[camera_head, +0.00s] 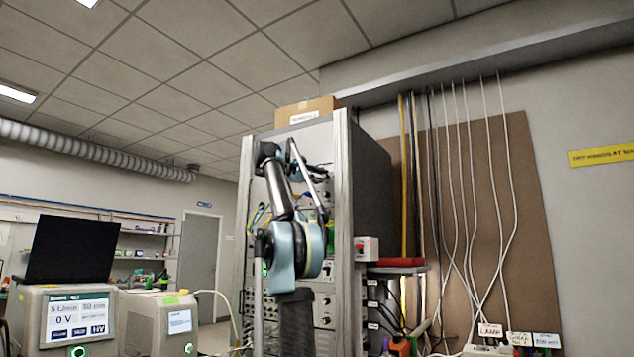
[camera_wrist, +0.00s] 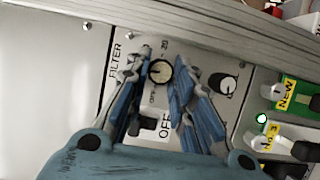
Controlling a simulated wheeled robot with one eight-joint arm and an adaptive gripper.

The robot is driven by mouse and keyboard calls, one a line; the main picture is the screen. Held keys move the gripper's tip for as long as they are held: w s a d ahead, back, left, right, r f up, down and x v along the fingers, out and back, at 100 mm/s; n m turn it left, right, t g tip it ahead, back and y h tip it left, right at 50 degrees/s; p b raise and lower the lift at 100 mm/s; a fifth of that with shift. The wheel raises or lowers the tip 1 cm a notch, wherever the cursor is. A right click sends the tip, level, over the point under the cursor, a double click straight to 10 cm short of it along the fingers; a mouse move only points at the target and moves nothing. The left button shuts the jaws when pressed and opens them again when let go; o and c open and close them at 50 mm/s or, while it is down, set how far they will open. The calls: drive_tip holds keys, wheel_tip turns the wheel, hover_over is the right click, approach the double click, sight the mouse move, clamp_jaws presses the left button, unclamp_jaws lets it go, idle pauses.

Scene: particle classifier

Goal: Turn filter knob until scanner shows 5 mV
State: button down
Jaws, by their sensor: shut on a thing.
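The filter knob (camera_wrist: 160,71) is a small round black knob with a pale face on a light panel marked FILTER in the wrist view. My gripper (camera_wrist: 158,80) has its two blue fingers on either side of this knob and is shut on it. A switch marked OFF is partly hidden between the fingers. In the head view my arm reaches up in front of the tall equipment rack (camera_head: 342,230) and hides the knob and the fingertips. A screen on the left bench unit (camera_head: 78,318) reads 0 V; I cannot tell a scanner reading in mV.
Another black knob (camera_wrist: 223,84) sits to the right of the gripped one. A metal rail (camera_wrist: 190,25) runs along the panel's upper edge. Cables hang on the wall (camera_head: 480,180) at right.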

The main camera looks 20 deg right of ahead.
drive_tip(key=shift+m+y, duration=0.4)
drive_tip(key=shift+m, duration=0.4)
drive_tip(key=c, duration=1.4)
unclamp_jaws()
drive_tip(key=shift+o, duration=0.2)
drive_tip(key=v, duration=1.1)
drive_tip(key=shift+a, duration=0.45)
